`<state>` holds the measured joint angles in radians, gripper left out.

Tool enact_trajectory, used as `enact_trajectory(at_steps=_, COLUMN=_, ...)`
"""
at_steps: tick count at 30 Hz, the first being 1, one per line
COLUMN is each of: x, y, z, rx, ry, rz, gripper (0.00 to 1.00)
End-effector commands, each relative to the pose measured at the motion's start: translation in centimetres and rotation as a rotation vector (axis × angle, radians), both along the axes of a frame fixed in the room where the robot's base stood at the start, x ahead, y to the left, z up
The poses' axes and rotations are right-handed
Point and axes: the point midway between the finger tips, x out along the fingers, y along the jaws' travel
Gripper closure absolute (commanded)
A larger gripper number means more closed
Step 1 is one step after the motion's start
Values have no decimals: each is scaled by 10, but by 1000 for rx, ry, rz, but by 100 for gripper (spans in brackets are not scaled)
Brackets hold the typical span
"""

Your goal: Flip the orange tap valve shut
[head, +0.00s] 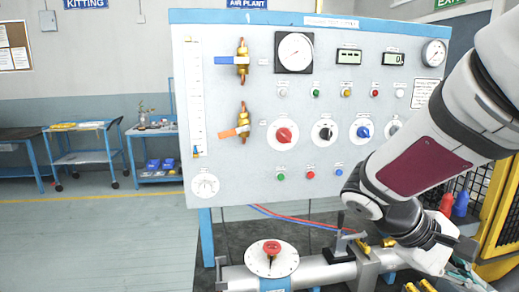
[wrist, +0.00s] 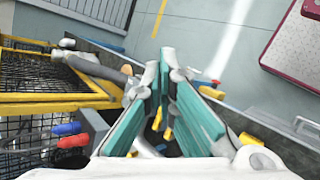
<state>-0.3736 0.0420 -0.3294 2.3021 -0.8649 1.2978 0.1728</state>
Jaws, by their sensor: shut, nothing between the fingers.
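The orange tap valve (head: 229,133) is on the left part of the upright panel in the head view. Its orange lever points left, slightly tilted, across a vertical brass body (head: 243,119). A similar brass valve with a blue lever (head: 227,60) is above it, its lever lying level. My gripper (head: 465,272) is low at the right in the head view, partly cut off by the frame, well away from the orange valve. In the wrist view its teal fingers (wrist: 169,80) are shut and hold nothing. The orange valve is not in the wrist view.
The panel (head: 240,175) carries knobs, gauges and buttons right of the valves. A pipe with a round flange and red knob (head: 271,248) runs below it. A yellow cage frame (head: 505,215) is at the right, with red and blue bottles (head: 460,203). Space before the panel's left part looks clear.

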Motion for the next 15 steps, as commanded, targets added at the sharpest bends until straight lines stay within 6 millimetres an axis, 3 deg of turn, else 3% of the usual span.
enact_trajectory(at_steps=4, x=35, y=-15, z=19, rx=-248, ry=111, rz=92, gripper=100)
enact_trajectory(at_steps=8, x=72, y=-18, z=38, rx=-474, ry=178, rz=187, gripper=100)
enact_trajectory(at_steps=11, x=103, y=-11, z=54, rx=-655, ry=218, rz=270, gripper=100)
enact_trajectory(at_steps=15, x=150, y=16, z=74, rx=-914, ry=254, rz=406, gripper=100)
